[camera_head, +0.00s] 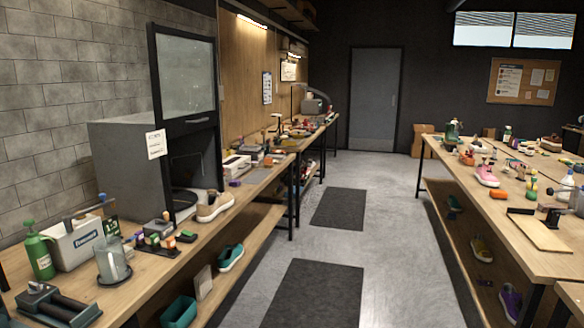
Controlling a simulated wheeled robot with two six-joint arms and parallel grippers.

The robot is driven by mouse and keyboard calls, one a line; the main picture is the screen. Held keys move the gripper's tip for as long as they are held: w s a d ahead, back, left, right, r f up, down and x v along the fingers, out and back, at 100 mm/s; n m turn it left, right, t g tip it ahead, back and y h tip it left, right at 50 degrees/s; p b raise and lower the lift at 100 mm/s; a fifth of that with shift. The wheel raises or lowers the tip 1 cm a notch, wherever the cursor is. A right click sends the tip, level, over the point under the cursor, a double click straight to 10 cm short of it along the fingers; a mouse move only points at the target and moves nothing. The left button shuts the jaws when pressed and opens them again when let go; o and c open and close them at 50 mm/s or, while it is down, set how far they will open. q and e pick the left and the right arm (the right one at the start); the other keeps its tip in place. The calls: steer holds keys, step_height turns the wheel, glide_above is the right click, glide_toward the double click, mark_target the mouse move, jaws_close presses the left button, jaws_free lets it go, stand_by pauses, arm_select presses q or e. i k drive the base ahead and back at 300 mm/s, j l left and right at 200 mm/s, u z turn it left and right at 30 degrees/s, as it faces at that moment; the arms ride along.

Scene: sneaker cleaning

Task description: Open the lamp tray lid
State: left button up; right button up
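No lamp tray or lid can be made out for certain. A grey cabinet (125,150) stands on the left bench, and its dark-framed glass door (187,75) is raised above the opening. A paper label (156,143) is on its front, and a dark round plate (183,198) shows inside. Far down the bench, a curved lamp-like arm (298,88) stands next to a small grey box (313,105); both are too small to tell in detail. Neither of my grippers is in view.
The left bench (150,268) holds a green bottle (38,254), a glass jug (112,262) and a beige sneaker (214,206). The right bench (520,262) holds shoes and tools. The aisle with dark mats (313,295) is clear up to the grey door (374,98).

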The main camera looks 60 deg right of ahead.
mark_target(232, 164)
steer(key=z, duration=1.6)
steer(key=i+l+z, duration=0.4)
steer(key=i, duration=0.6)
steer(key=i+z, duration=0.4)
steer(key=i, duration=0.65)
